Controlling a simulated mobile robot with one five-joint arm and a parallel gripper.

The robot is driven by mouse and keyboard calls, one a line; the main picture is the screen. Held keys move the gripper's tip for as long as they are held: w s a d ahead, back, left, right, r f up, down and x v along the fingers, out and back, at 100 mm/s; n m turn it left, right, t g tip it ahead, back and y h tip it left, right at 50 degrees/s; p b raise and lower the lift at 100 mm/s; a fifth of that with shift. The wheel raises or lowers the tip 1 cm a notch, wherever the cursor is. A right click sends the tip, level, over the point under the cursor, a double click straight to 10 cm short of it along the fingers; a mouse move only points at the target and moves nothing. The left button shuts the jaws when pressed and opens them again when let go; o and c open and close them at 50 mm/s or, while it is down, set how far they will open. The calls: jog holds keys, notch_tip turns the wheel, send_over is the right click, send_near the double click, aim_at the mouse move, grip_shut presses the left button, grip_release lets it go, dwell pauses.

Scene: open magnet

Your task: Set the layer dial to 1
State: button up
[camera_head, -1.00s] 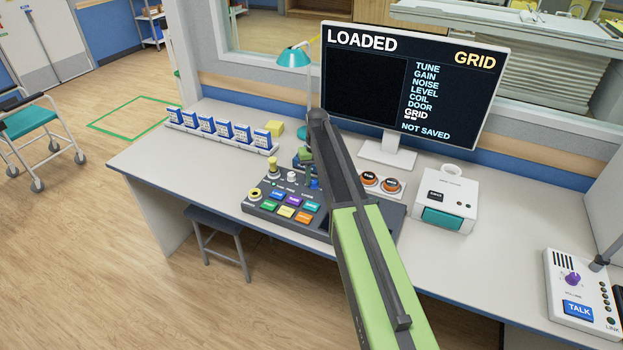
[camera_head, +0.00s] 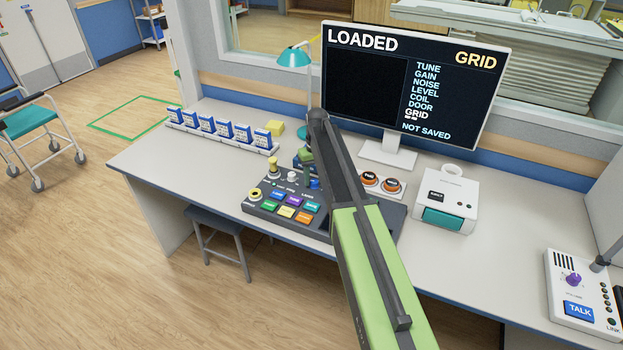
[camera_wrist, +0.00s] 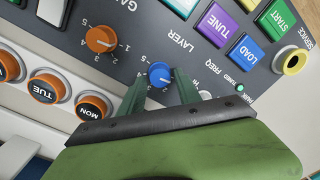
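The blue layer dial (camera_wrist: 160,74) is on the grey control panel (camera_wrist: 215,62), below the word LAYER, which reads upside down in the wrist view. Numbers ring it, but I cannot tell which one its mark points to. My gripper (camera_wrist: 160,80) has its two green fingers apart, one on each side of the blue dial. Narrow gaps seem to show, and firm contact is not visible. In the head view my gripper (camera_head: 306,161) is over the back of the panel (camera_head: 262,207), and the blue dial (camera_head: 315,183) shows just below it.
An orange dial (camera_wrist: 100,38) is beside the blue one. Orange TUE (camera_wrist: 46,87) and MON (camera_wrist: 92,106) buttons are close by. Coloured buttons (camera_head: 287,212) cover the panel's front. The monitor (camera_head: 413,85) reads LOADED and GRID. A white box (camera_head: 446,203) stands to the right.

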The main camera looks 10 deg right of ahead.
aim_at(316, 180)
jog(key=shift+o, duration=0.6)
jog(key=shift+s, duration=0.1)
jog(key=shift+r, duration=0.15)
notch_tip(316, 180, up, 17)
jog(key=p, duration=1.7)
jog(key=shift+d, duration=0.3)
jog(key=s+a+f+m+b, duration=0.1)
jog(key=s, duration=1.3)
jog(key=s+f+m+b, duration=0.1)
jog(key=s+f, duration=0.1)
jog(key=s, duration=1.2)
jog(key=shift+s+a+b, duration=0.15)
jog(key=shift+a+b, duration=0.2)
jog(key=shift+a, duration=0.05)
